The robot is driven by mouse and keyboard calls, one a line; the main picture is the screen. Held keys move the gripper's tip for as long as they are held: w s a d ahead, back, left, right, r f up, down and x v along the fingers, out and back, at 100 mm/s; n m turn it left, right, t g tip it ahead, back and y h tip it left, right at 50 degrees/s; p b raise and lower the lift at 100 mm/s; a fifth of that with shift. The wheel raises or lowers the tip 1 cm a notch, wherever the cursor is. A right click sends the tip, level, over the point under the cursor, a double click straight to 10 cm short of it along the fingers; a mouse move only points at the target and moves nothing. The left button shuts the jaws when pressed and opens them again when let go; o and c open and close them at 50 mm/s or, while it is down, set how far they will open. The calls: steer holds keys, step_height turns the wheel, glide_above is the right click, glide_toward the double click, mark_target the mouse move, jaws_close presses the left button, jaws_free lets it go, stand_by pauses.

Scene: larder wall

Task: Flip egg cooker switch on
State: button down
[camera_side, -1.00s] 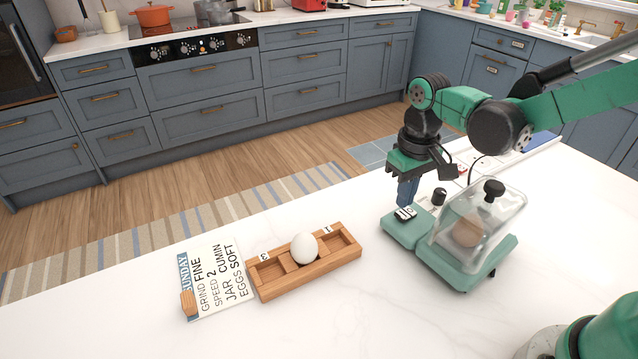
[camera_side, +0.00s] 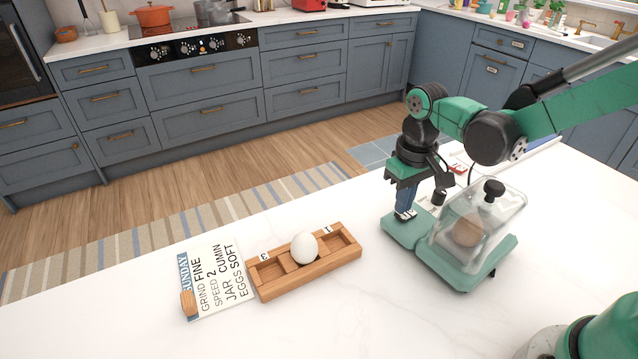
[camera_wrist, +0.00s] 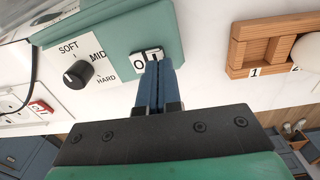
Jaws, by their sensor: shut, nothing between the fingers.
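The egg cooker has a teal base (camera_side: 462,272) and a clear lid (camera_side: 510,205) with a black knob; a brown egg (camera_side: 467,233) sits under the lid. Its switch (camera_wrist: 140,66) is a small white and black rocker with O and I marks on the teal base, partly covered by my fingers. My gripper (camera_wrist: 157,66) is shut and empty, pointing down, its tips at the switch; in the side view my gripper (camera_side: 404,213) hides most of it. I cannot tell whether the tips press it or which way it is tipped. The dial (camera_wrist: 77,73) is beside a SOFT, MID, HARD scale.
A wooden holder (camera_side: 320,266) with a white egg (camera_side: 304,247) stands left of the cooker. A note card (camera_side: 217,280) lies farther left, reading EGGS SOFT. A socket plate with a red switch (camera_wrist: 40,107) is near the cooker.

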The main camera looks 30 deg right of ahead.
steer(key=shift+f, duration=0.5)
steer(key=shift+r, duration=3.5)
steer(key=s+r+t, duration=0.3)
steer(key=s+t, duration=0.2)
steer(key=t, duration=0.2)
steer(key=shift+s+d, duration=0.35)
